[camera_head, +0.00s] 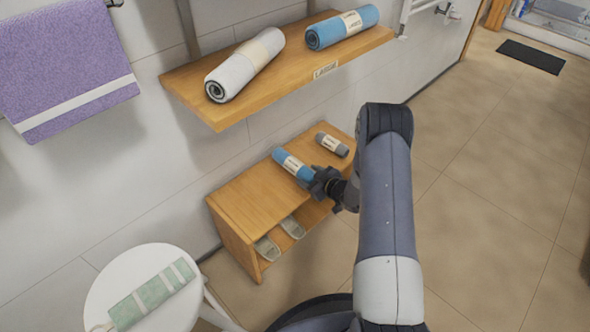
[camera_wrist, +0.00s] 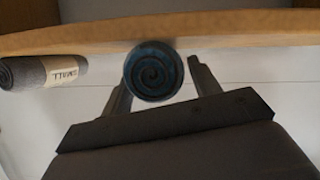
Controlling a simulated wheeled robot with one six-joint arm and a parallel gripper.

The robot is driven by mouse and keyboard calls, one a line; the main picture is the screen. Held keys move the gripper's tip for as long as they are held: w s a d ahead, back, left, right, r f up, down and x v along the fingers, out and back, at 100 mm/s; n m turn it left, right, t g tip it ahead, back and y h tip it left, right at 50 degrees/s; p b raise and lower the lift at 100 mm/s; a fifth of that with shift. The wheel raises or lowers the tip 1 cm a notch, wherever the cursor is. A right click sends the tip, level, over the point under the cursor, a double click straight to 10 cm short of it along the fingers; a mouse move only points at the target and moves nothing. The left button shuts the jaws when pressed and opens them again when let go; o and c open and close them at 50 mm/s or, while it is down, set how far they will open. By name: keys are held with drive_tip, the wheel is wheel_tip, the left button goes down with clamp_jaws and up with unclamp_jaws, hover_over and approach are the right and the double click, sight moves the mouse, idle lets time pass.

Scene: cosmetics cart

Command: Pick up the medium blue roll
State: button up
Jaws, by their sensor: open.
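The medium blue roll (camera_head: 292,165) lies on top of the low wooden bench in the head view, with a pale label band around it. My gripper (camera_head: 319,184) is at the near end of this roll. In the wrist view, the spiral end of the blue roll (camera_wrist: 153,72) faces the camera. The two fingers of my gripper (camera_wrist: 160,78) stand apart, one on each side of that end. I cannot tell whether either finger touches the roll. The gripper hides part of the roll's near end in the head view.
A small grey roll (camera_head: 332,144) lies beside the blue one and shows in the wrist view (camera_wrist: 45,72). The wooden bench (camera_head: 243,207) holds slippers below. An upper shelf (camera_head: 283,79) carries a white roll (camera_head: 245,64) and a larger blue roll (camera_head: 342,27). A white stool (camera_head: 108,282) stands front left.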

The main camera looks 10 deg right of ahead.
drive_tip(key=shift+x, duration=1.2)
drive_tip(key=c, duration=0.8)
drive_tip(key=shift+c, duration=0.2)
